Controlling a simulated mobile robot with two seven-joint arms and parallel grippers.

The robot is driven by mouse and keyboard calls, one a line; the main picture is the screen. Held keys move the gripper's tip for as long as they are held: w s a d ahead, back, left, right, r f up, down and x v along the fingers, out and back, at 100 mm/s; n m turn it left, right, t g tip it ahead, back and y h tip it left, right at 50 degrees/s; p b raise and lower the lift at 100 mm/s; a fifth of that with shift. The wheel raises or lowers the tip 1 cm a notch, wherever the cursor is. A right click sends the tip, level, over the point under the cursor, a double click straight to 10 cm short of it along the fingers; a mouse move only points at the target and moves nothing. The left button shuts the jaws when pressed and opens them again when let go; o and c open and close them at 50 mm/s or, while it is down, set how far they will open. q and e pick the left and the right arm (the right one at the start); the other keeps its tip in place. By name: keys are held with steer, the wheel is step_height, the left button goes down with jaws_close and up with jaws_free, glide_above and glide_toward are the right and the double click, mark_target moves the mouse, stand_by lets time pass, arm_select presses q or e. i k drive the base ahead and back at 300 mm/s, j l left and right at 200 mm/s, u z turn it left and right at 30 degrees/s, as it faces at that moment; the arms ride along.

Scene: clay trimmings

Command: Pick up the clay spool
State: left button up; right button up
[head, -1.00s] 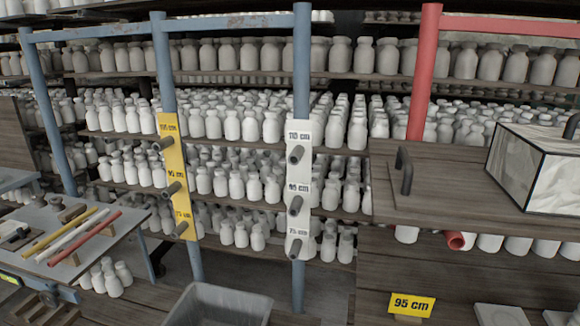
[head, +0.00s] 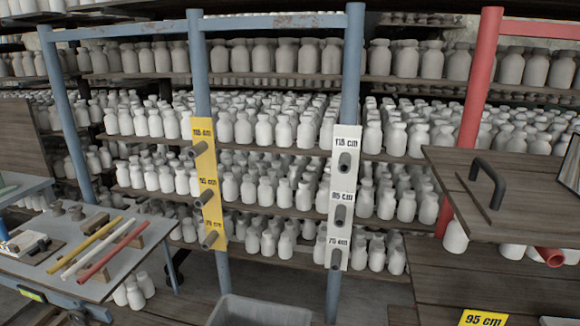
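I cannot tell for certain which thing is the clay spool. Two small grey-brown lumps stand near the back of the work table (head: 112,284) at the left, a left lump (head: 57,209) and a right lump (head: 76,213). They are too small to tell whether either is a spool. A small board (head: 28,248) with a whitish piece on it lies at the table's left. Neither of my grippers is in view.
Yellow, white and red rods (head: 104,251) lie on rests on the table. A grey bin (head: 262,312) stands on the floor. Yellow (head: 207,170) and white (head: 344,180) peg strips hang on blue posts before shelves of bottles. A wooden lid with a black handle (head: 490,182) is at right.

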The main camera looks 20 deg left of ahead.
mark_target(58, 211)
steer(key=j, duration=0.65)
steer(key=i+j+u, duration=0.15)
steer(key=j, duration=1.15)
steer(key=i+j+u, duration=0.15)
steer(key=j, duration=1.15)
steer(key=i+j+u, duration=0.15)
steer(key=j, duration=0.45)
steer(key=i+j, duration=0.15)
steer(key=j, duration=0.45)
steer(key=i+j+u, duration=0.1)
steer(key=j, duration=0.55)
steer(key=i, duration=0.05)
